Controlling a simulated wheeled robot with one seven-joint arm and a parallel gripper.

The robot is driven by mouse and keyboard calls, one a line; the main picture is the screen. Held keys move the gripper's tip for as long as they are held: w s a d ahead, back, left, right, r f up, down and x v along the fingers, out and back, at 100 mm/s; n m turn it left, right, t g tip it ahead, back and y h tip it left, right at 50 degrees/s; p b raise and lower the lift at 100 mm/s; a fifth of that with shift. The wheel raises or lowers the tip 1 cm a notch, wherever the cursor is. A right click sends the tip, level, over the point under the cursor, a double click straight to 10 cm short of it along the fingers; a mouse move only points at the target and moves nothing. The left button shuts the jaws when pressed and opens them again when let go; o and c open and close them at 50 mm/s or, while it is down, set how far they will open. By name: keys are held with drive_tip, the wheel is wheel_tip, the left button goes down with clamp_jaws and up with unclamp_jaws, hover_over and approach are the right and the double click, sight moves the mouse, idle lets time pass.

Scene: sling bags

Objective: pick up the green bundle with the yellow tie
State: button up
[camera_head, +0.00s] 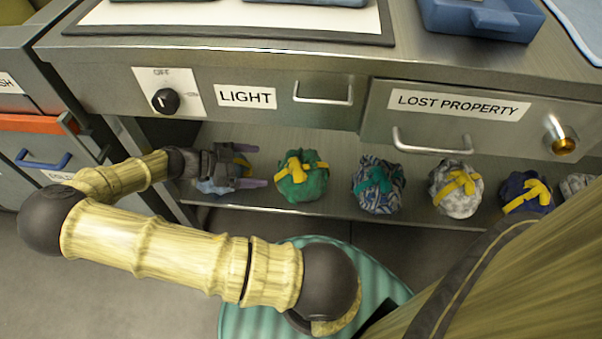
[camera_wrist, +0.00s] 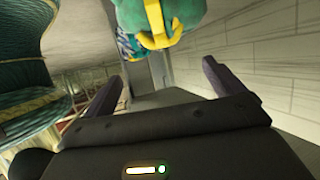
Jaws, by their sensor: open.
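The green bundle (camera_head: 303,183) with its yellow tie (camera_head: 297,167) sits on the low shelf under the drawers in the head view. In the wrist view the green bundle (camera_wrist: 185,12) is at the top edge, partly cut off, with the yellow tie (camera_wrist: 158,32) facing me. My gripper (camera_head: 256,166) is to the left of the green bundle, its fingers pointing right towards it, with a small gap between. In the wrist view my gripper (camera_wrist: 162,72) is open, with nothing between its fingers; the bundle shows beyond the fingertips.
On the shelf (camera_head: 350,208), a patterned bundle with a teal tie (camera_head: 378,186), a pale bundle (camera_head: 456,187) and a dark blue bundle (camera_head: 526,194) stand to the right. Something pale blue (camera_head: 213,187) is partly hidden by my gripper. A drawer handle (camera_head: 432,147) juts out above.

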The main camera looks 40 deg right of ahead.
sight(292, 165)
drive_tip(key=b+x, duration=0.3)
drive_tip(key=x, duration=0.3)
drive_tip(key=shift+d+f, duration=0.1)
drive_tip(key=shift+f, duration=0.15)
drive_tip(key=shift+s+d+r, duration=0.1)
drive_tip(key=shift+d, duration=0.1)
drive_tip(key=b+x, duration=0.4)
drive_tip(key=shift+d+f, duration=0.2)
drive_tip(key=shift+f, duration=0.05)
drive_tip(key=shift+d, duration=0.35)
drive_tip(key=shift+s+d, duration=0.1)
drive_tip(key=shift+s, duration=0.05)
